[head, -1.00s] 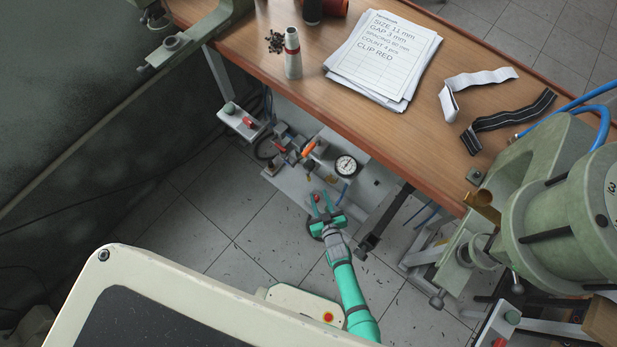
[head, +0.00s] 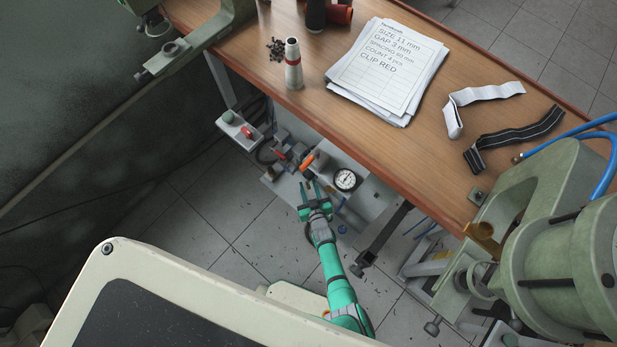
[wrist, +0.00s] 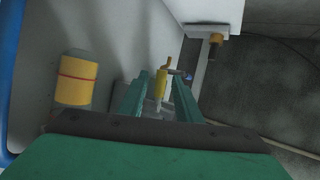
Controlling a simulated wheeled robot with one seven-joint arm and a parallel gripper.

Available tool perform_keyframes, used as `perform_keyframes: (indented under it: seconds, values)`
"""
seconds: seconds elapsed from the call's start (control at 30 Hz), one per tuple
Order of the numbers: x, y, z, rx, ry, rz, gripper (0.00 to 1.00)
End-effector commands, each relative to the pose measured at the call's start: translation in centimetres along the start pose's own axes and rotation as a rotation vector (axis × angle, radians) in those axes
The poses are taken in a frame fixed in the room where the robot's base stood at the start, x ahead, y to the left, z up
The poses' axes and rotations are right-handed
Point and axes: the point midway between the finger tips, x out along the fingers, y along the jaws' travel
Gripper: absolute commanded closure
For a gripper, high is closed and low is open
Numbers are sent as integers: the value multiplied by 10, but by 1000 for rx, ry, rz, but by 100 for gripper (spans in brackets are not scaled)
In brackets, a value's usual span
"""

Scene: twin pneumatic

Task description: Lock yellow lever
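In the wrist view, a small yellow part with a short sideways handle (wrist: 162,84), apparently the yellow lever, shows beyond my gripper (wrist: 160,80) and lies between the lines of its two green fingers. The fingers are apart, with nothing visibly held; I cannot tell whether they reach around the lever. In the head view, my gripper (head: 310,185) is open at the near edge of the pale pneumatic panel (head: 340,204) under the table. An orange lever (head: 307,162) and a red lever (head: 280,155) show just past it. The yellow lever is not clear there.
A round gauge (head: 346,180) sits right of my fingertips. The wooden table (head: 300,105) overhangs the panel. In the wrist view, a yellow cylinder with a red line (wrist: 77,80) stands left and a pale block (wrist: 205,14) is upper right. Open floor (head: 205,215) lies left.

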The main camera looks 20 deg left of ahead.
Motion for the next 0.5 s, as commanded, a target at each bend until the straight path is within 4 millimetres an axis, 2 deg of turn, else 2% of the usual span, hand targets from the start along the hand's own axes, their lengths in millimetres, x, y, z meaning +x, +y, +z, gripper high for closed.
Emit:
perform_keyframes:
  seconds: [0.4, 0.43, 0.5]
  values:
    - [3, -1, 1, 1, -1, 2, 69]
    - [3, -1, 1, 1, -1, 2, 74]
    - [3, -1, 1, 1, -1, 2, 90]
